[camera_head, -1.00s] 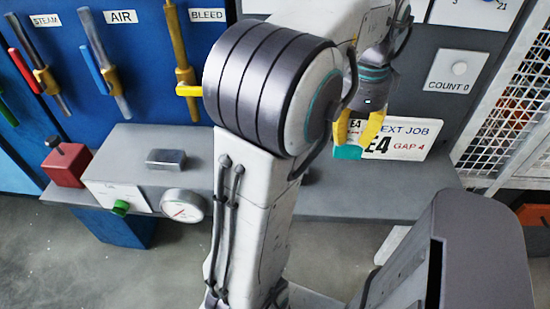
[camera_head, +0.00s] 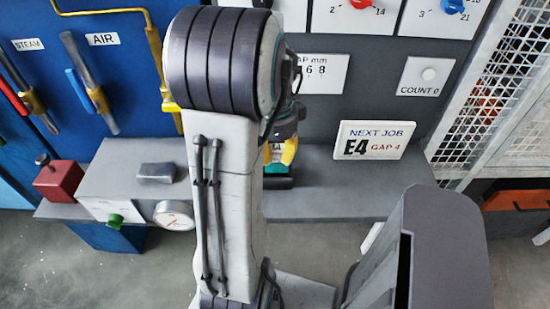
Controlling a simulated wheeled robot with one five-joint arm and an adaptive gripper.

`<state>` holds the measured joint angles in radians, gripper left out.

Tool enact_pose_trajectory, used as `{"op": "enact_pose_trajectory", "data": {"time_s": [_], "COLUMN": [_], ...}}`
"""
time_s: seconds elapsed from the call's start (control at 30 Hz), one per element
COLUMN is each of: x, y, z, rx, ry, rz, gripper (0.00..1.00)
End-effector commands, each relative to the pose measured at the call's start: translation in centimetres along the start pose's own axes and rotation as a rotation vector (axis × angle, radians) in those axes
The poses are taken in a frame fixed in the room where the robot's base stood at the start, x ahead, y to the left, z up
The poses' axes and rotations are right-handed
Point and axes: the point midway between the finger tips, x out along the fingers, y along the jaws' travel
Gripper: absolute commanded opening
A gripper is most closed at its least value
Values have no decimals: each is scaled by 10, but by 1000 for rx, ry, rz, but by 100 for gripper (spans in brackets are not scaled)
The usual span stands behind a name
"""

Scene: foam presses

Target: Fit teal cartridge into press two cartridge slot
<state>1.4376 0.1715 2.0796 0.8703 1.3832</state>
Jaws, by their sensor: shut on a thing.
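My gripper (camera_head: 279,155) with yellow fingers is pointed down, partly hidden behind my own arm. It is shut on the teal cartridge (camera_head: 277,169), of which only a small teal part shows below the fingers. The cartridge is low over the grey ledge, just right of my arm; I cannot tell whether it touches anything there. A small white label with dark print shows beside the fingers. The press two cartridge slot cannot be made out; my arm covers much of this area.
A NEXT JOB sign reading E4 GAP 4 (camera_head: 372,140) stands on the grey ledge (camera_head: 335,190). Left are a grey box with a gauge (camera_head: 174,215) and a red block (camera_head: 60,181). A blue panel with levers is at left, mesh at right. The ledge before the sign is clear.

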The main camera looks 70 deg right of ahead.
Motion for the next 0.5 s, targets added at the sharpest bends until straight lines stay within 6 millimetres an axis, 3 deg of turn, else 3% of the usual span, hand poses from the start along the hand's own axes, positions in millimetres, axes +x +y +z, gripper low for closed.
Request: {"op": "enact_pose_trajectory", "data": {"time_s": [0.17, 0.5], "x": [5, 40], "y": [0, 1], "z": [4, 4], "rx": [0, 0], "ry": [-1, -1], "rz": [2, 3], "gripper": [0, 0]}}
